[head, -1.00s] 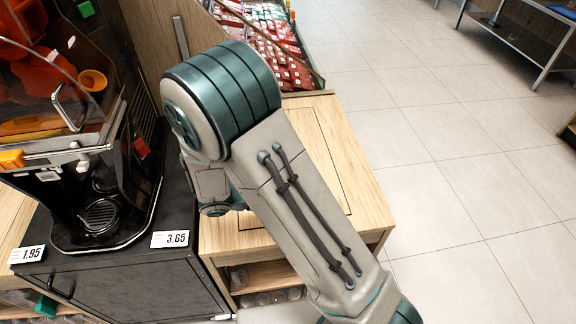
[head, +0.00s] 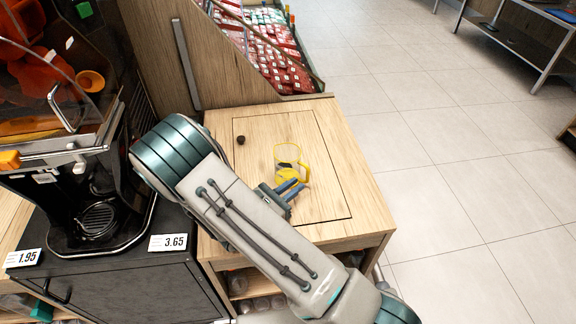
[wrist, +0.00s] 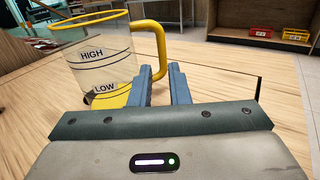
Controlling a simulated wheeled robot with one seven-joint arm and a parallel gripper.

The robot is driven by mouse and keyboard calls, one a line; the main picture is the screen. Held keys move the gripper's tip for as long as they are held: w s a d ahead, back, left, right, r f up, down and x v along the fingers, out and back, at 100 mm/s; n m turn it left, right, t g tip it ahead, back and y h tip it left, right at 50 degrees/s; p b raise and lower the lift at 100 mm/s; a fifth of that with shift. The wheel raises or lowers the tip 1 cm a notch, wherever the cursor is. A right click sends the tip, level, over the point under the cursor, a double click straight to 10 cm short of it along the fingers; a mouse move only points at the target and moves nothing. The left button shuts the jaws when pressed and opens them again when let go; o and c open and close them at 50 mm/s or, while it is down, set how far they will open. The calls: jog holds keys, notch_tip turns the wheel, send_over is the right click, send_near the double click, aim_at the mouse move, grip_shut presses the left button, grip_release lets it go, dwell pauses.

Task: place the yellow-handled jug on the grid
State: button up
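The clear jug with a yellow rim, base and handle (head: 289,154) stands upright on the wooden counter. In the wrist view the jug (wrist: 105,62), marked HIGH and LOW, is at left with its handle towards my fingers. My gripper (head: 292,186) is low over the counter at the jug's near side. Its two blue fingers (wrist: 160,74) are apart, with the handle appearing between them. I cannot tell whether the handle is within the fingers or just beyond their tips. The round dark grid (head: 98,216) is at the base of the juicer (head: 85,120), empty.
A small dark knob-like item (head: 240,140) is on the counter (head: 330,232), left of the jug. A wooden panel and a sloped bin of red packets (head: 270,50) stand behind. Price tags (head: 168,242) line the black cabinet's front edge. Counter space right of the jug is clear.

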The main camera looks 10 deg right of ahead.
aim_at(307, 180)
jog(key=x, duration=0.5)
jog(key=shift+w+d, duration=0.1)
jog(key=shift+d, duration=0.25)
jog(key=shift+c, duration=0.4)
grip_shut()
